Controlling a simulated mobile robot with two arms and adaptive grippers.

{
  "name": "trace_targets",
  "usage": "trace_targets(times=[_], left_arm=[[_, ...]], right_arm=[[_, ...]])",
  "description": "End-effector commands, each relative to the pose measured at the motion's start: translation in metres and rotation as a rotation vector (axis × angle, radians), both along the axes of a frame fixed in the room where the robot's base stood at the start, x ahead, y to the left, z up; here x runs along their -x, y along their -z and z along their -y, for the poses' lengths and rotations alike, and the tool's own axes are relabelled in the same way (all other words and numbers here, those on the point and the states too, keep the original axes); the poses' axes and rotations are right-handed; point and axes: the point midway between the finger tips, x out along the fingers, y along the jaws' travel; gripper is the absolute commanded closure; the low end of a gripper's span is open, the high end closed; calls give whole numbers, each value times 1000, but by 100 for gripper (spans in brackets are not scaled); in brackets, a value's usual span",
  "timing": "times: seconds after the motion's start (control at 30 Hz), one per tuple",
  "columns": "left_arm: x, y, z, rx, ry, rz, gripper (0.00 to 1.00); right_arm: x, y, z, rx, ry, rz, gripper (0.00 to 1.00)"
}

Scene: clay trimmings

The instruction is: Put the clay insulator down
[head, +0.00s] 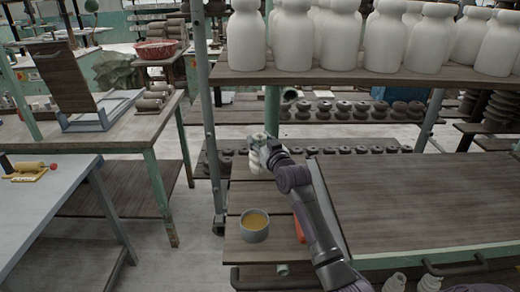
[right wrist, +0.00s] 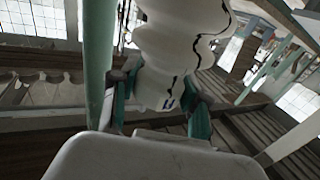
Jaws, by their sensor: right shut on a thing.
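My right gripper (head: 263,148) is at the end of the arm that reaches up from the lower right in the head view. It is shut on the clay insulator (head: 255,162), a pale ribbed piece at the far end of the narrow wooden shelf. In the right wrist view the clay insulator (right wrist: 180,40) is large and white, with dark lines, between the two green-padded fingers of my right gripper (right wrist: 160,108). I cannot tell whether its base touches the shelf. My left gripper is not in view.
A grey bowl of tan liquid (head: 254,225) stands on the narrow wooden shelf (head: 242,198). A wide wooden bench (head: 430,200) lies to the right. A shelf of white bottle-shaped pieces (head: 293,35) hangs above, with rows of dark insulators (head: 350,110) behind. A green post (right wrist: 98,60) is close to the gripper.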

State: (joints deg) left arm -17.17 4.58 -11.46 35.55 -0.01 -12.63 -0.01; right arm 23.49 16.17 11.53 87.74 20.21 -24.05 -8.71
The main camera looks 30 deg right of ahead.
Motion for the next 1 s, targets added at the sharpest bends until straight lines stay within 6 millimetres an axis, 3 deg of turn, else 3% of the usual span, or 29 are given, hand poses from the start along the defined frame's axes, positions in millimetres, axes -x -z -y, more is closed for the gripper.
trace_targets(times=[0.2,0.6,0.63,0.77,1.0], left_arm=[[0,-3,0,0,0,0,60],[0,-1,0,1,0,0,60],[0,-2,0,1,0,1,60],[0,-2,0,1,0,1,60],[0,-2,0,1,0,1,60]], right_arm=[[1,28,0,-1,1,1,100],[1,34,1,0,1,2,100],[1,36,0,-2,0,-4,49],[1,36,0,-2,0,-5,29],[1,36,0,-2,0,-4,29]])
